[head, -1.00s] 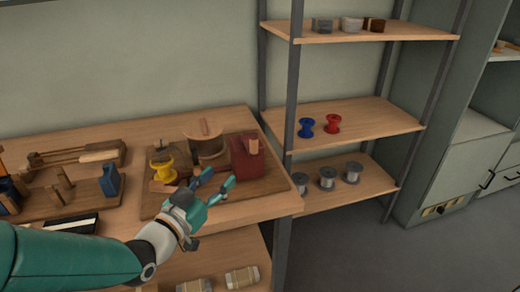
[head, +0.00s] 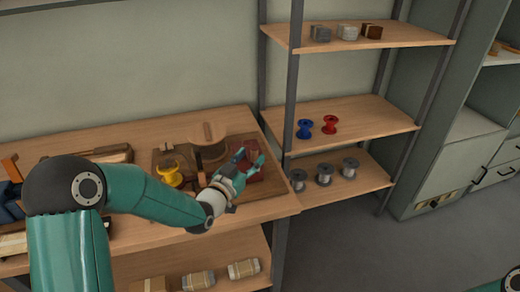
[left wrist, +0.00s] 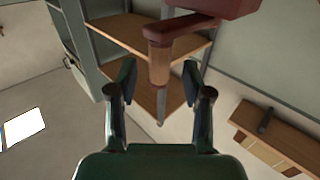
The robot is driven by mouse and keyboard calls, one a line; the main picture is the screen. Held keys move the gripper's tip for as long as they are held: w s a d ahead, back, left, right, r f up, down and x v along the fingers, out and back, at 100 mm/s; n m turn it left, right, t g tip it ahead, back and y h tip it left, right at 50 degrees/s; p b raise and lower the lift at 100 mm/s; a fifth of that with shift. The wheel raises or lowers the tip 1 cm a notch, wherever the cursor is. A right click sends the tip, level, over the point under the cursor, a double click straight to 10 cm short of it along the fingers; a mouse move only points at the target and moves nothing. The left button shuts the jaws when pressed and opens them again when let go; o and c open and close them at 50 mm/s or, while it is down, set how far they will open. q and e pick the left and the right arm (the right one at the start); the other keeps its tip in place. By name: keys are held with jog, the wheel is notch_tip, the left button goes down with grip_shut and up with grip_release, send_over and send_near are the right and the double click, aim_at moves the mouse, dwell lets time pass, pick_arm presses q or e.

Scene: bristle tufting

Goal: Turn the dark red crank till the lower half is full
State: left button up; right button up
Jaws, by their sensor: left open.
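The dark red crank arm (left wrist: 190,24) shows at the top of the left wrist view, with a wooden handle (left wrist: 160,62) hanging from it. My left gripper (left wrist: 159,78) is open, with one finger on each side of the handle; I cannot tell whether either touches it. In the head view the left gripper (head: 250,163) is over the dark red block (head: 272,178) and partly hides it and the crank. The fill of the lower half cannot be made out. My right gripper is out of view.
A shelf rack to the right holds a blue spool (head: 305,129), a red spool (head: 329,124), several grey spools and small blocks. Wrapped bundles (head: 243,268) lie on the shelf below the bench. My left arm crosses the bench's left side.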

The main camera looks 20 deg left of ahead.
pick_arm(q)
jog(key=shift+w+d, duration=0.15)
jog(key=shift+w, duration=0.6)
jog(key=shift+w+d, duration=0.15)
jog(key=shift+w, duration=0.55)
grip_shut()
